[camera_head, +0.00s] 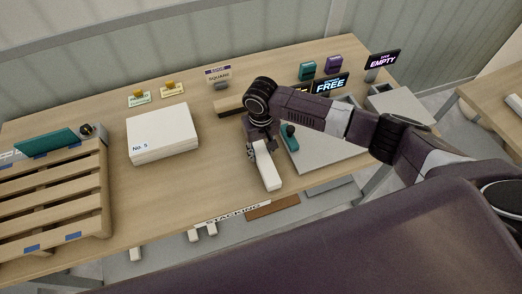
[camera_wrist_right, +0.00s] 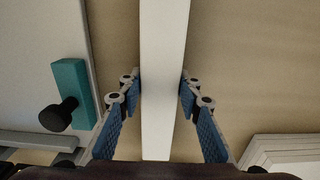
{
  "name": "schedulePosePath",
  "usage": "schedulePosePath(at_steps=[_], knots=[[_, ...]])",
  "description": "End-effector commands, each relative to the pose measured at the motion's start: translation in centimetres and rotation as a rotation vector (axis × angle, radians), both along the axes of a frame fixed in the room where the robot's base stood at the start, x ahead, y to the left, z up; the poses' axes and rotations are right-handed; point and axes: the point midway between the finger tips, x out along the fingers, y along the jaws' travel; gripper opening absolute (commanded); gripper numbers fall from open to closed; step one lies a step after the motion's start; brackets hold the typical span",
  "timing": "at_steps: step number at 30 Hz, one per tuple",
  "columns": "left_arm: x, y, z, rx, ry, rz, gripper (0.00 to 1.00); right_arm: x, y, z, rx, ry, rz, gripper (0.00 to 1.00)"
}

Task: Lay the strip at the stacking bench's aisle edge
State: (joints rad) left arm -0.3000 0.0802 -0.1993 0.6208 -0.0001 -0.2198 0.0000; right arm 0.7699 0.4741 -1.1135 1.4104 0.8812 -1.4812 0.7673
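The strip (camera_head: 267,168) is a long white bar above the wooden stacking bench (camera_head: 215,185), its near end pointing toward the front edge with the "STACKING" label (camera_head: 228,214). My right gripper (camera_head: 252,150) is at the strip's far end in the head view. In the right wrist view, the strip (camera_wrist_right: 163,60) runs between the two blue-padded fingers of the right gripper (camera_wrist_right: 160,85), whose tips meet its sides. I cannot tell whether the strip touches the bench. My left gripper is not in view.
A white stack marked "No. 5" (camera_head: 162,135) and a wooden pallet (camera_head: 55,200) stand to the left. A grey plate with a teal-handled tool (camera_head: 290,138) lies right of the strip. Signs (camera_head: 330,84) stand behind. Bare bench lies left of the strip.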

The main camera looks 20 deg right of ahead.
Motion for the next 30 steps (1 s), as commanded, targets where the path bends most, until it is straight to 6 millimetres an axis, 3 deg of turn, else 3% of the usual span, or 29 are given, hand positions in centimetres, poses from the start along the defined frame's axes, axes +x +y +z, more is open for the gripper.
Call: schedulePosePath(at_steps=[5, 17, 30], knots=[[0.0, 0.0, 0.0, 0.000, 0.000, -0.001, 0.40, 0.0, 0.0, 0.1, 0.001, -0.001, 0.000, 0.52], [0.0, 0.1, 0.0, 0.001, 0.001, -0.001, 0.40, 0.1, 0.1, 0.8, 0.002, -0.001, 0.001, 0.52], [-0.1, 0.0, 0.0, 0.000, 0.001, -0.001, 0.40, 0.1, 0.1, 9.4, 0.002, -0.004, 0.001, 0.52]])
